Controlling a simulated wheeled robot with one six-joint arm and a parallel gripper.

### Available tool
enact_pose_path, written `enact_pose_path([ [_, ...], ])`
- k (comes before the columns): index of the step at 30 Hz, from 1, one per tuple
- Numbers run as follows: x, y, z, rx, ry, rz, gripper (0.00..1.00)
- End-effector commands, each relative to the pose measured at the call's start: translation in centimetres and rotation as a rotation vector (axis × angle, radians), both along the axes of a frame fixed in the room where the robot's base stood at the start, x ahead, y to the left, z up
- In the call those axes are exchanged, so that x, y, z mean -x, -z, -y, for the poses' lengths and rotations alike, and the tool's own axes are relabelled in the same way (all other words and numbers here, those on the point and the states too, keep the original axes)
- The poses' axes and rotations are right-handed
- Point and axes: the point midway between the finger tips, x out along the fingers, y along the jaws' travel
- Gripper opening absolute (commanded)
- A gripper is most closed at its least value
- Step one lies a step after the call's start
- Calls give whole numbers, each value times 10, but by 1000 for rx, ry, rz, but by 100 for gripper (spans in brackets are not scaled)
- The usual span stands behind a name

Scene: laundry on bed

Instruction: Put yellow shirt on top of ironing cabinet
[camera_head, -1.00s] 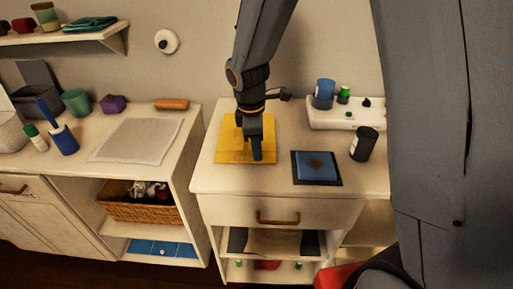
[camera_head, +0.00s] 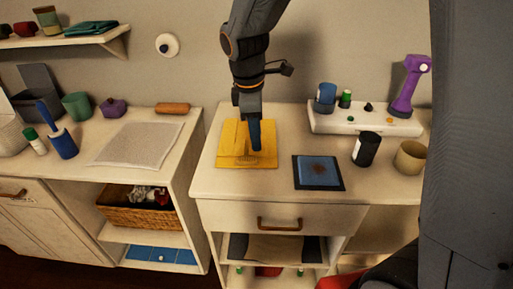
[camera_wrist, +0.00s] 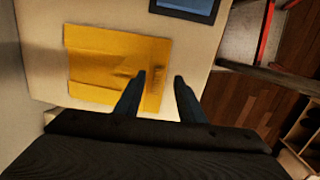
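The yellow shirt (camera_head: 230,152) lies folded flat on top of the white ironing cabinet (camera_head: 270,182), near its left side. It also shows in the wrist view (camera_wrist: 100,62), lying flat. My gripper (camera_head: 254,148) is above the right part of the shirt in the head view. In the wrist view its two fingers (camera_wrist: 160,90) are spread apart with nothing between them. The shirt is not held.
A blue square on a dark pad (camera_head: 318,172), a black bottle (camera_head: 366,150) and a beige cup (camera_head: 410,157) stand on the cabinet to the right. A purple steamer (camera_head: 407,88) stands behind. A left counter holds a pale mat (camera_head: 138,143).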

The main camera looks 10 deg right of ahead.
Motion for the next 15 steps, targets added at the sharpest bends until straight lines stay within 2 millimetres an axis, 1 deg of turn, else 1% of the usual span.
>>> enact_pose_path([
  [1, -1, -10, -2, -1, -1, 5, 36],
  [3, 1, -22, -3, -1, 0, 4, 36],
  [6, 2, -34, -4, -1, 1, 2, 36],
  [9, 3, -41, -4, -1, 2, 1, 36],
  [11, 5, -42, -2, -3, 19, 0, 36],
  [13, 11, -38, 6, -15, 88, 3, 36],
  [14, 16, -34, 13, -23, 139, 4, 36],
  [15, 24, -27, 22, -38, 227, 5, 36],
])
